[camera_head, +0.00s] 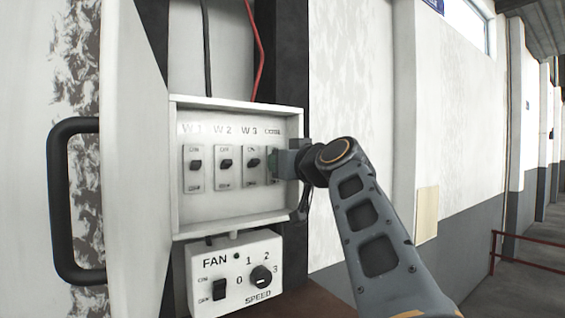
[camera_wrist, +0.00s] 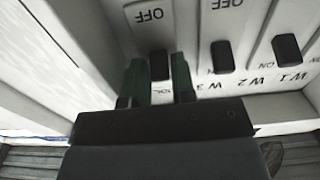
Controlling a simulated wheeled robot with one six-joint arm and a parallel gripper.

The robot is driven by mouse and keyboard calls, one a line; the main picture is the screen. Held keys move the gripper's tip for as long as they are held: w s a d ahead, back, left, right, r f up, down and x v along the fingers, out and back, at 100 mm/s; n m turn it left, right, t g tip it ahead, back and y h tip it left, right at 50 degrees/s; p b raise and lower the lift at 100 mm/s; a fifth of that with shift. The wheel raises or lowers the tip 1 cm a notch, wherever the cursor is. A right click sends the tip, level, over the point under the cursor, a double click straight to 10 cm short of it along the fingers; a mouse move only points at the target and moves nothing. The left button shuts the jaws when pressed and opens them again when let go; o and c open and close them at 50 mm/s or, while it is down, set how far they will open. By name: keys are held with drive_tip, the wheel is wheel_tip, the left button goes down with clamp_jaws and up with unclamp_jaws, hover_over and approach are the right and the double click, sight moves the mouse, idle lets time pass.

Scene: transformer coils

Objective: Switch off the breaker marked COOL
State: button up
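The COOL breaker is at the right end of the row. Its label is partly covered by my gripper (camera_head: 277,163) in the head view. In the wrist view, which is upside down, its dark toggle (camera_wrist: 159,65) stands between the two green fingers of my gripper (camera_wrist: 160,77). The fingers are apart, one on each side of the toggle, close to it; whether they touch it I cannot tell. Its OFF mark (camera_wrist: 150,15) shows beyond the toggle, and the toggle appears tilted to the ON side, like its neighbours.
Breakers W1 (camera_head: 196,165), W2 (camera_head: 226,164) and W3 (camera_head: 254,163) stand to the left in the white recessed box (camera_head: 236,217). A fan control box (camera_head: 235,272) hangs below. An open door with a black handle (camera_head: 60,200) is at left. The box's raised rim is close to my gripper.

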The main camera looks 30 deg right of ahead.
clamp_jaws()
drive_tip(key=f+t+b, duration=0.1)
drive_tip(key=b, duration=0.3)
drive_tip(key=shift+f, duration=0.15)
drive_tip(key=t+b, duration=0.2)
drive_tip(key=b, duration=0.4)
drive_tip(key=shift+s+f+b, duration=0.1)
drive_tip(key=shift+f+b, duration=0.1)
drive_tip(key=shift+b, duration=0.2)
drive_tip(key=shift+r+t+b, duration=0.1)
drive_tip(key=shift+t+b, duration=0.4)
drive_tip(key=shift+b, duration=0.45)
drive_tip(key=shift+y, duration=0.3)
drive_tip(key=shift+r, duration=0.25)
drive_tip(key=shift+o, duration=0.7)
unclamp_jaws()
